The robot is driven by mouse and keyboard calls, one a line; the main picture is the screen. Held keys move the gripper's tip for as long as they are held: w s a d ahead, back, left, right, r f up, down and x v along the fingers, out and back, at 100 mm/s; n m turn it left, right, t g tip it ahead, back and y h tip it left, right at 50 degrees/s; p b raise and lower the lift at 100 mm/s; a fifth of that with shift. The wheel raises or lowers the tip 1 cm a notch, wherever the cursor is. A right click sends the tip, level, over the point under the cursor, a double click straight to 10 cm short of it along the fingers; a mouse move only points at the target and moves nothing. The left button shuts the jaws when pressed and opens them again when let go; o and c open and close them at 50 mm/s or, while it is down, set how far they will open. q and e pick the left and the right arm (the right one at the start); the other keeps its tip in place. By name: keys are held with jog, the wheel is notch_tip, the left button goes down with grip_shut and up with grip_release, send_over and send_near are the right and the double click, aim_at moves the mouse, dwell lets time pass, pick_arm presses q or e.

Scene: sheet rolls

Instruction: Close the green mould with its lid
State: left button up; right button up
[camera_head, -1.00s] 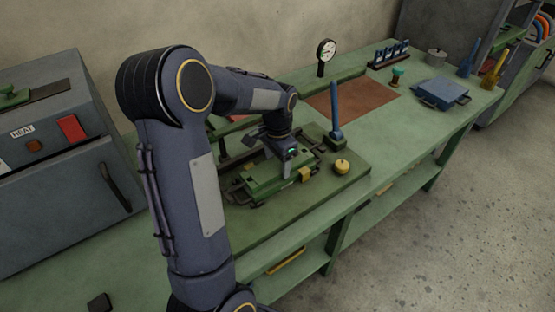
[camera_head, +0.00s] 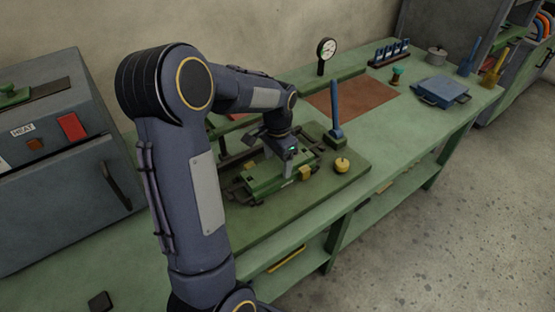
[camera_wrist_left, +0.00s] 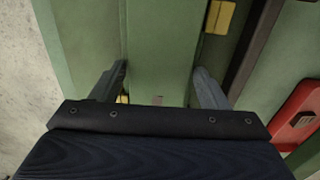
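The green mould (camera_head: 262,186) lies on the green board on the bench, with yellow pieces at its edge, one being a yellow block (camera_head: 305,173). A flat green top, which looks like the lid, shows in the left wrist view (camera_wrist_left: 160,45); whether it is fully seated I cannot tell. My left gripper (camera_head: 286,172) is over the mould, pointing down. In the left wrist view its fingers (camera_wrist_left: 160,75) are spread wide, one on each side of the green top. Contact is not clear. My arm hides part of the mould. My right gripper is not in view.
A blue upright handle (camera_head: 335,108) and a yellow knob (camera_head: 342,165) stand just right of the mould. A grey heater box (camera_head: 60,150) is at the left. A dial gauge (camera_head: 326,48) and blue box (camera_head: 443,91) are farther back. The right bench front is clear.

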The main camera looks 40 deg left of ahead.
pick_arm(q)
jog(key=o, duration=0.3)
jog(key=shift+s+f, duration=0.1)
jog(key=shift+r, duration=4)
